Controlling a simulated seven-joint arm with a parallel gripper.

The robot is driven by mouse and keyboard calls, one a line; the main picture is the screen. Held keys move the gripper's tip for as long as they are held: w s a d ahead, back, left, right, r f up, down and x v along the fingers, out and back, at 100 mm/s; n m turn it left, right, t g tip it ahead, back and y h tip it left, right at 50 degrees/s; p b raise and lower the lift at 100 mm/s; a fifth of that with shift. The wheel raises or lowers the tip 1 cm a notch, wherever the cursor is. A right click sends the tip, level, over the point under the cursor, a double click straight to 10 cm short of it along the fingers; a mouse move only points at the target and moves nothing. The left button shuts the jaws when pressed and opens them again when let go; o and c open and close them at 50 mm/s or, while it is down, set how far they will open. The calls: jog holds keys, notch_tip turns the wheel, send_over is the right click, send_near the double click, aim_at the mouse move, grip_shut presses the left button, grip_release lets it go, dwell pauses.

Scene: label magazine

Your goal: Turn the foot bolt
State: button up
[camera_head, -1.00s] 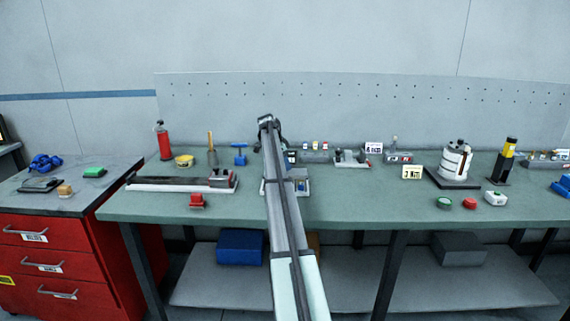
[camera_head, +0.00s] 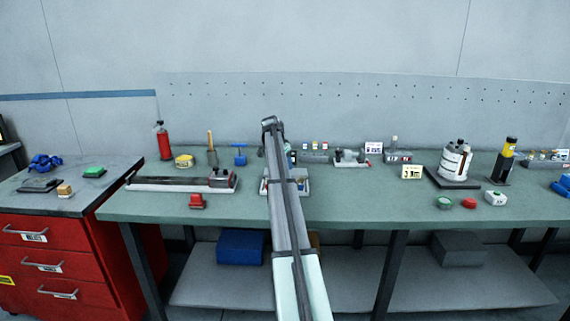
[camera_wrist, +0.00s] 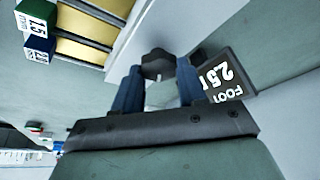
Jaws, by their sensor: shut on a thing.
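The foot bolt (camera_wrist: 158,60) shows in the wrist view as a dark head between my fingertips, at the edge of a pale fixture. My gripper (camera_wrist: 158,78) has its two blue fingers shut on it. A dark plate (camera_wrist: 226,76) reading "FOOT 2.5" and a cut-off letter lies just right of the fingers. In the head view my arm hides the gripper and the bolt, and only part of the pale fixture base (camera_head: 303,187) shows beside the arm.
In the wrist view a green block (camera_wrist: 37,16) and a blue block (camera_wrist: 37,47) sit by yellow strips at upper left. A white canister (camera_head: 455,162) stands right.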

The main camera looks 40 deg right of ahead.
jog(key=o, duration=1.1)
jog(key=shift+c, duration=0.2)
jog(key=v, duration=1.4)
jog(key=shift+a+f, duration=0.1)
jog(key=shift+f, duration=0.05)
